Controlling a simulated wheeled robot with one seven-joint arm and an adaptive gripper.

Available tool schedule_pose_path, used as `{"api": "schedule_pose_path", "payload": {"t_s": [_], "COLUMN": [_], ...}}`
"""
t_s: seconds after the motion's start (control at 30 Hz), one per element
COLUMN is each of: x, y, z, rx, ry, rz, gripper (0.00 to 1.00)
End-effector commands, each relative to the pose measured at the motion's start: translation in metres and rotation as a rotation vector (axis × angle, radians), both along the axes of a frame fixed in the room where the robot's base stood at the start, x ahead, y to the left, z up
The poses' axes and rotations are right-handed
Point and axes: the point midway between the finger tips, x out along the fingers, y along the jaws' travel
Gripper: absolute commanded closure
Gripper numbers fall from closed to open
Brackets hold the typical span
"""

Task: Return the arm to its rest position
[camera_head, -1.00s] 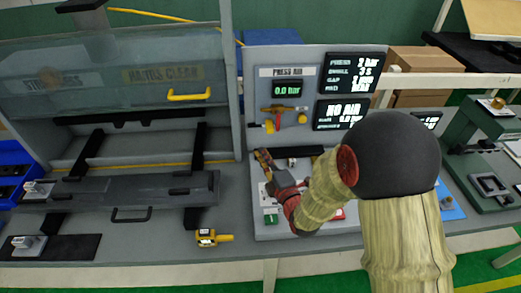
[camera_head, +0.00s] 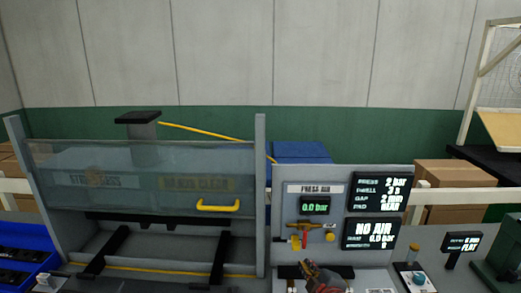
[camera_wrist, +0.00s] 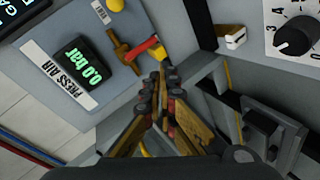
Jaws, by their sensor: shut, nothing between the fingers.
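My gripper (camera_head: 307,266) shows at the bottom edge of the head view, in front of the press air panel (camera_head: 334,188). Most of my arm is below the frame. In the wrist view my gripper (camera_wrist: 163,84) has its yellow-and-black fingers together, with nothing between them. Its tips appear just below the red-handled valve (camera_wrist: 146,50) on the panel, and I see no clear contact. The air display (camera_wrist: 81,64) reads 0.0 bar.
The press with its clear guard (camera_head: 140,177) and yellow handle (camera_head: 218,205) stands at the left. A blue bin (camera_head: 25,268) is at the far left. Status screens (camera_head: 370,233) are on the panel, one reading NO AIR. A small FLAT display (camera_head: 461,243) stands at the right.

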Motion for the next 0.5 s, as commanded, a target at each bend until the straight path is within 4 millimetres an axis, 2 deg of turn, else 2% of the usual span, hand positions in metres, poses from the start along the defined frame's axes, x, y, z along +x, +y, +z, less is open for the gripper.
{"api": "schedule_pose_path", "payload": {"t_s": [0.03,0.17,0.27,0.37,0.5], "x": [-0.01,-0.045,-0.08,-0.121,-0.184], "y": [-0.007,-0.024,-0.035,-0.043,-0.049], "z": [0.013,0.029,0.039,0.049,0.058], "rx": [0.05,0.196,0.309,0.424,0.575], "ry": [0.039,0.175,0.275,0.372,0.499], "rz": [-0.043,-0.175,-0.286,-0.403,-0.572], "gripper": [1.0,1.0,1.0,1.0,1.0]}}
